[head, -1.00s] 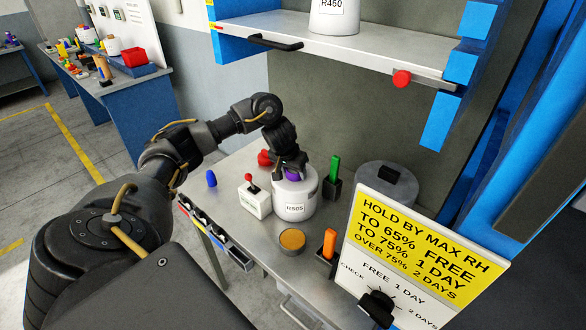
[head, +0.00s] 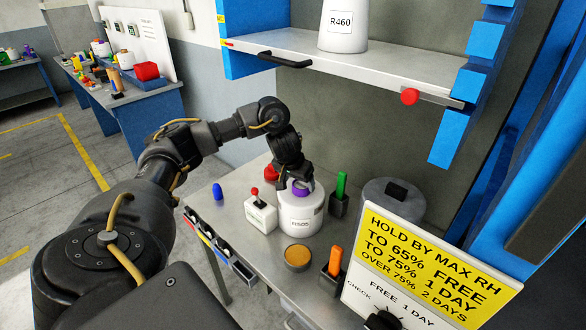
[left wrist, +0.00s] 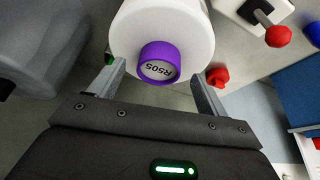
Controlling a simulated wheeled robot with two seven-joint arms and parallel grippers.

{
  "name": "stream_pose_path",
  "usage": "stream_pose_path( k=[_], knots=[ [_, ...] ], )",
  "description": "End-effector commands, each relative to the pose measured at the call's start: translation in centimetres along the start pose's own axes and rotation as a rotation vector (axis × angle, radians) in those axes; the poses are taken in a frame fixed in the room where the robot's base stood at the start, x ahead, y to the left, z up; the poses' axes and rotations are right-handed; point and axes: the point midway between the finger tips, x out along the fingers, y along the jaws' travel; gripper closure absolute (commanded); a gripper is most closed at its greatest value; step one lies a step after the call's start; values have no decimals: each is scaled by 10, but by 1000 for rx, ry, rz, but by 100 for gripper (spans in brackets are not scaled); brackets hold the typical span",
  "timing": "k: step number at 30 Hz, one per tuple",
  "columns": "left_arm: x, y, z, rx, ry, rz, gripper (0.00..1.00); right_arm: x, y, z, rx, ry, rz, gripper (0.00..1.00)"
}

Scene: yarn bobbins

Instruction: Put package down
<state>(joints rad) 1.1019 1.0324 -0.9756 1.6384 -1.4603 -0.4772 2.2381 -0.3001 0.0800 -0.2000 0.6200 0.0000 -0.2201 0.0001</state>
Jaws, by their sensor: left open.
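The white R505 package (head: 300,212), a yarn bobbin with a purple top core, stands upright on the metal table. It also shows in the left wrist view (left wrist: 180,25), with its purple core (left wrist: 160,62) marked R505. My left gripper (head: 295,184) is at the top of this package. In the left wrist view my left gripper (left wrist: 158,85) is open, with one finger on each side of the purple core. I cannot tell whether either finger touches the package. My right gripper is not in view.
A white box with a red-knobbed lever (head: 261,215) stands just left of the package. A round tan-topped tin (head: 297,258), an orange-handled item (head: 334,264) and a green-handled item (head: 340,190) are close by. A shelf (head: 385,70) above holds an R460 bobbin (head: 343,28).

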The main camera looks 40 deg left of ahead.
Motion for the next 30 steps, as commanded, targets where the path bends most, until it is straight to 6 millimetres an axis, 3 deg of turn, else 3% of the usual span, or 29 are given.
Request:
stream_pose_path(
  k=[3, 15, 30],
  knots=[
    [-24, -1, -2, 1, 6, -1, 23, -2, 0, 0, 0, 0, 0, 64],
    [-76, 0, -2, 0, 4, 1, 23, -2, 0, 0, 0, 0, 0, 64],
    [-90, 0, 0, -2, 0, 0, 23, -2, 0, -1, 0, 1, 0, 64]
  ],
)
